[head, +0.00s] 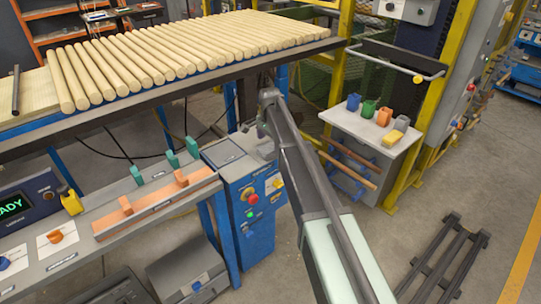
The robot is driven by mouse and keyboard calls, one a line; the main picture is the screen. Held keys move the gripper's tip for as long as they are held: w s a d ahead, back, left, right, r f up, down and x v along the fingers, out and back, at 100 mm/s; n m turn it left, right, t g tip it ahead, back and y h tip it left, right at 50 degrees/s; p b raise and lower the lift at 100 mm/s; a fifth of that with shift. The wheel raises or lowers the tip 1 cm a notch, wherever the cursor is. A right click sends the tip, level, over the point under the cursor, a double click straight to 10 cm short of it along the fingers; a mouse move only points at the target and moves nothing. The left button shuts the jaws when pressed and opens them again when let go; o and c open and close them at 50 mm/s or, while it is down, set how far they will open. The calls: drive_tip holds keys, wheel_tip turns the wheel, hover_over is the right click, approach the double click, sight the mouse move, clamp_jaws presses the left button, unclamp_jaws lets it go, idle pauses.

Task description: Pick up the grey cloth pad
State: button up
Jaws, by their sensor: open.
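I cannot make out the grey cloth pad for certain. A flat dark grey piece with a pale label (223,153) lies on top of the blue control cabinet (252,205), and its material is unclear. My arm reaches out from the lower right to the right end of the cabinet top. My gripper (262,131) hangs at the arm's far end, small and partly hidden by the arm. It is open, and I see nothing held in it. The spot under it is partly covered by my arm.
Wooden rods (170,55) lie in a row on the raised line behind. The front bench holds an orange strip (155,207), green pieces and a display (28,208). A side table (345,125) at right carries coloured cups and a yellow block. A dark rack (440,260) stands on the floor.

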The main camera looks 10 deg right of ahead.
sight(270, 146)
wheel_tip(270, 146, down, 4)
drive_tip(key=shift+r+b, duration=0.1)
drive_tip(key=shift+b, duration=1)
drive_tip(key=shift+r, duration=0.25)
drive_tip(key=c, duration=1)
drive_tip(key=shift+r+p, duration=0.1)
drive_tip(key=shift+p, duration=0.25)
wheel_tip(270, 146, up, 20)
drive_tip(key=p, duration=1.9)
drive_tip(key=shift+p, duration=0.4)
